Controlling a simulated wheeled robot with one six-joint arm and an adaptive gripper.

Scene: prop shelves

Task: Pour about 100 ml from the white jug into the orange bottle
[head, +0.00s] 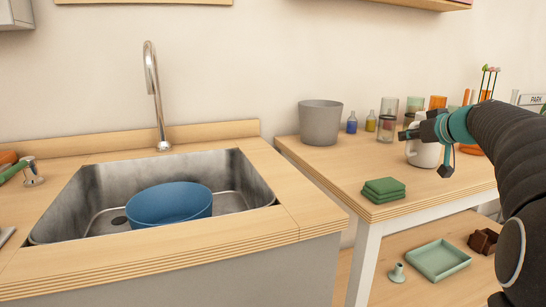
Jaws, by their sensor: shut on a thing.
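The white jug (424,154) stands upright on the light wooden table at the right. My gripper (414,134) is at the jug's upper part and is shut on it, partly covering it. An orange translucent vessel (437,103) shows behind my gripper. A slim orange shape (467,97) stands farther right, partly hidden by my arm. I cannot tell which of these, if either, is the orange bottle. The level inside the jug cannot be seen.
A grey bin (320,123), small blue (352,123) and yellow (371,122) bottles and clear glasses (388,117) line the table's back. Folded green cloths (384,189) lie near its front edge. Left is a sink (242,182) holding a blue basin (170,204).

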